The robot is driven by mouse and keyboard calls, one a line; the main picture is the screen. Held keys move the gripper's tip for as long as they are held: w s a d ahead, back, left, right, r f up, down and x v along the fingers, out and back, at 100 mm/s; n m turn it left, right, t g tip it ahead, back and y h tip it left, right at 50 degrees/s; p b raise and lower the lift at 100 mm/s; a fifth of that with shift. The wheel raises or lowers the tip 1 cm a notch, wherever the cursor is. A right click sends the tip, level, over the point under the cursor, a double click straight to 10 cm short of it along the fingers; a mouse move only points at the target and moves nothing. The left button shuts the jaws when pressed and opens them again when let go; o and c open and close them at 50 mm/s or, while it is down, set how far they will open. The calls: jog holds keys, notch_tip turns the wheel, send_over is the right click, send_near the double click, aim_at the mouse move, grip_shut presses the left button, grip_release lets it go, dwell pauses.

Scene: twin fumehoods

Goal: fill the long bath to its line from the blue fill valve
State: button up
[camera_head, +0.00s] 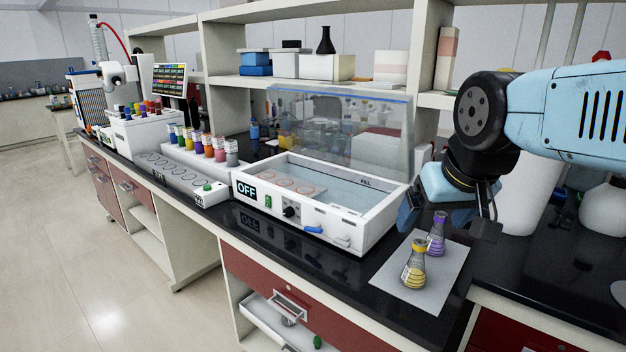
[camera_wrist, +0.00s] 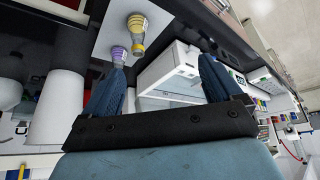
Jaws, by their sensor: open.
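The long bath (camera_head: 360,238) is a white tub on the black bench, with its clear lid raised at the back. Its display reads OFF, and a FILL mark shows on the inner back wall. Pale blue water (camera_head: 338,182) covers the inside; its exact level against the line is hard to tell. The blue fill valve (camera_head: 313,229) is a small lever on the front panel, beside a paler lever (camera_head: 341,240). My gripper (camera_head: 447,222) is open and empty, right of the bath and above the flasks. The wrist view shows its two fingers (camera_wrist: 163,88) apart, with the bath (camera_wrist: 172,78) beyond.
A yellow flask (camera_head: 414,268) and a purple flask (camera_head: 436,238) stand on a white mat (camera_head: 393,277) close to my gripper. A rack of coloured bottles (camera_head: 205,150) stands left of the bath.

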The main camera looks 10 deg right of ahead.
jog(key=n+t+h, duration=0.7)
jog(key=n+h, duration=0.6)
jog(key=n, duration=1.7)
send_near(311, 230)
jog(key=x, duration=0.9)
